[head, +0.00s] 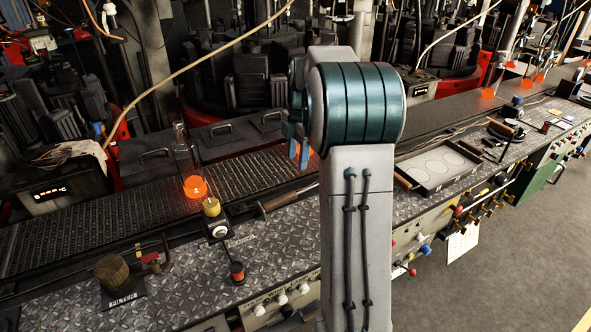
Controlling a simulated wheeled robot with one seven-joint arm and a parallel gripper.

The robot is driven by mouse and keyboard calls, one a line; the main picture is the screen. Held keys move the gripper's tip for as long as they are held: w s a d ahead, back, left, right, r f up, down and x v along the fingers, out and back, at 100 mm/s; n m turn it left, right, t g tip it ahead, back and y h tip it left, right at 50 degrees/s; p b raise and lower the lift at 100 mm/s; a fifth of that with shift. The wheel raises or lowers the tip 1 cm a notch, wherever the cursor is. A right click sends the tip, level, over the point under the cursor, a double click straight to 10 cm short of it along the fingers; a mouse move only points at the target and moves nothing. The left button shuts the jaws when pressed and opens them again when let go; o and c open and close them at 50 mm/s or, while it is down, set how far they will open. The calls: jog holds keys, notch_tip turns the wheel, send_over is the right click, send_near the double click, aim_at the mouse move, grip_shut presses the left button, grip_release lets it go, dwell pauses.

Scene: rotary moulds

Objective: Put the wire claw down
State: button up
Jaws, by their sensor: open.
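My gripper (297,130) shows only in part in the head view, as blue-grey finger parts at the left of my arm's big teal joint. It is above the conveyor, and its jaws are open. My arm hides much of it and part of the bench behind. I cannot pick out the wire claw for certain. Some small dark tools (497,138) lie on the bench at the right, too small to tell apart. A rod with a brown handle (288,199) lies along the bench edge left of my arm.
A clear bottle with a glowing orange base (187,160) stands on the dark conveyor (120,205). A yellow-topped post (212,207), a red-black knob (237,272) and a brown drum (112,272) stand on the metal bench (190,285). A shallow tray (437,167) lies right. Machines stand behind.

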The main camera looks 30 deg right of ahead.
jog(key=s+a+r+m+t, duration=0.1)
jog(key=s+a+r+m, duration=0.3)
jog(key=s+a+m, duration=0.55)
jog(key=s+a+f+m, duration=0.1)
jog(key=s+a+m, duration=0.1)
jog(key=s, duration=0.3)
jog(key=s+a+f+m+t, duration=0.1)
jog(key=s+a+f+m, duration=0.1)
jog(key=s, duration=0.4)
jog(key=s+a+f+m+t+h, duration=0.1)
jog(key=s+a+m, duration=0.2)
jog(key=s+m, duration=0.2)
jog(key=shift+s+a+f, duration=0.2)
jog(key=shift+a, duration=0.1)
